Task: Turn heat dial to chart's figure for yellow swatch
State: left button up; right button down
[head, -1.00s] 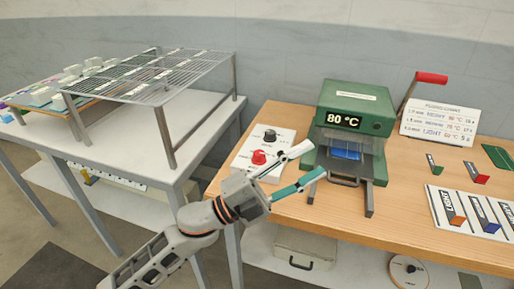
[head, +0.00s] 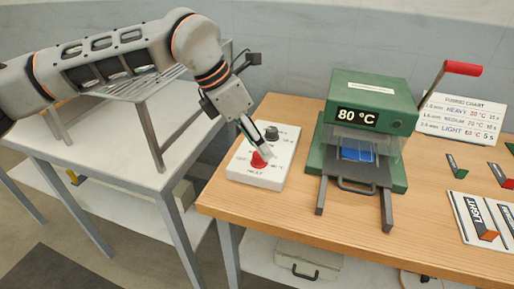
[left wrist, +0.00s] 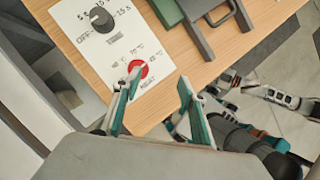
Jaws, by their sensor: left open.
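The red heat dial (head: 259,161) sits on a white control panel (head: 241,174) on the wooden table; it also shows in the left wrist view (left wrist: 144,67). My left gripper (head: 264,151) is at the dial, pointing down. In the left wrist view my left gripper (left wrist: 160,78) is open: one fingertip overlaps the dial, the other is off to its right. Contact cannot be told. The dial's pointer is partly hidden. The press display (head: 357,117) reads 80 °C. The fusing chart (head: 462,120) lists heavy 80 °C, medium and light 60 °C. I see no clearly yellow swatch.
A black timer dial (head: 271,133) is behind the heat dial. The green press (head: 385,90) stands right of the panel, with a blue piece (head: 357,154) inside. A sample board with an orange swatch (head: 488,235) and loose green (head: 457,172) and red swatches lie further right.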

aim_at(257, 155)
pick_arm(q)
jog(key=shift+t+y, duration=0.4)
jog(key=shift+y, duration=0.1)
jog(key=shift+w+f, duration=0.6)
jog(key=shift+f, duration=0.4)
jog(key=shift+w+f, duration=0.65)
jog(key=shift+f, duration=0.3)
jog(key=shift+w+f, duration=0.6)
jog(key=shift+f, duration=0.4)
jog(key=c, duration=1.1)
